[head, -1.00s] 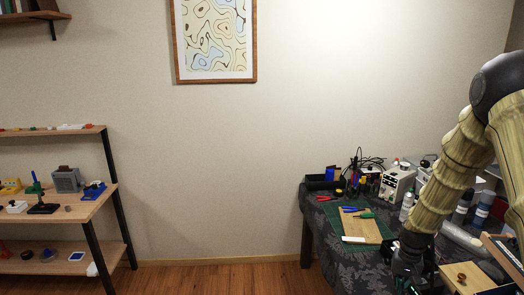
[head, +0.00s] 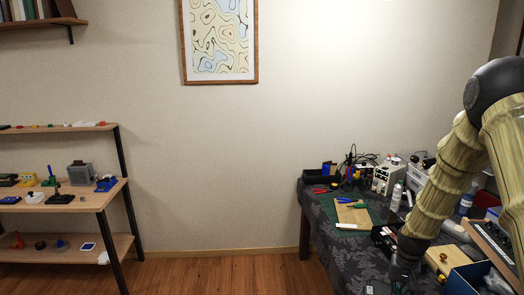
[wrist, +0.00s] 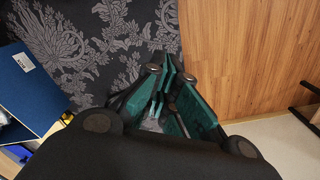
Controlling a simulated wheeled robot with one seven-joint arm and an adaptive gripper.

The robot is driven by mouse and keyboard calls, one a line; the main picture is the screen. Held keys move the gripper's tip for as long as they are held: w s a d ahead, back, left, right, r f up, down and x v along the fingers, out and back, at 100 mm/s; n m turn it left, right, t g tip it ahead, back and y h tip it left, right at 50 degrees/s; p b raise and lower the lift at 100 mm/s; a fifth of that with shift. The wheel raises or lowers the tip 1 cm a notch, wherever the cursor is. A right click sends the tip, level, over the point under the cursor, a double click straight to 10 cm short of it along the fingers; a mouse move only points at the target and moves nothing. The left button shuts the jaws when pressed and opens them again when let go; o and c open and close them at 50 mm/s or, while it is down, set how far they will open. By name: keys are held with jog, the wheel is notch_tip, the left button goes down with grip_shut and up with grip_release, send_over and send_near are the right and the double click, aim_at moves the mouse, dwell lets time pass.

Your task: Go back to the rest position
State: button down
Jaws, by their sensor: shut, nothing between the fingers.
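My gripper (wrist: 160,98) shows in the wrist view with its teal-padded fingers closed together and nothing held. It is over or beside the edge of a dark floral cloth (wrist: 100,40), with wood floor to its right. In the head view my arm comes in from the right and bends down. Its lower end (head: 402,278) is at the bottom edge, in front of the cloth-covered table, and the fingertips are hard to make out there.
The table (head: 330,228) at right is crowded with tools, bottles, a green mat (head: 375,215) and a blue box (head: 468,280). A wooden shelf (head: 90,198) with small objects stands at left. The wood floor (head: 220,275) between them is clear.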

jog(key=s+a+f+n+b, duration=0.1)
jog(key=s+a+f+b, duration=0.15)
jog(key=s+f, duration=0.35)
jog(key=s+a+f+b, duration=0.1)
jog(key=s+a+f, duration=0.3)
jog(key=f, duration=0.4)
jog(key=s+a+f+n+b, duration=0.1)
jog(key=s+a+f, duration=0.35)
jog(key=f, duration=0.25)
jog(key=s+a+f+n+b, duration=0.1)
jog(key=s+a+f, duration=0.1)
jog(key=s, duration=0.6)
jog(key=s+a+f+b, duration=0.2)
jog(key=s+a+f, duration=0.1)
jog(key=s, duration=0.4)
jog(key=s+a+f+n+b, duration=0.1)
jog(key=s+a+f+b, duration=0.1)
jog(key=s, duration=0.6)
notch_tip(320, 180, down, 3)
jog(key=shift+s+a+r+n, duration=0.1)
jog(key=shift+s+a+n, duration=0.2)
jog(key=shift+a, duration=0.45)
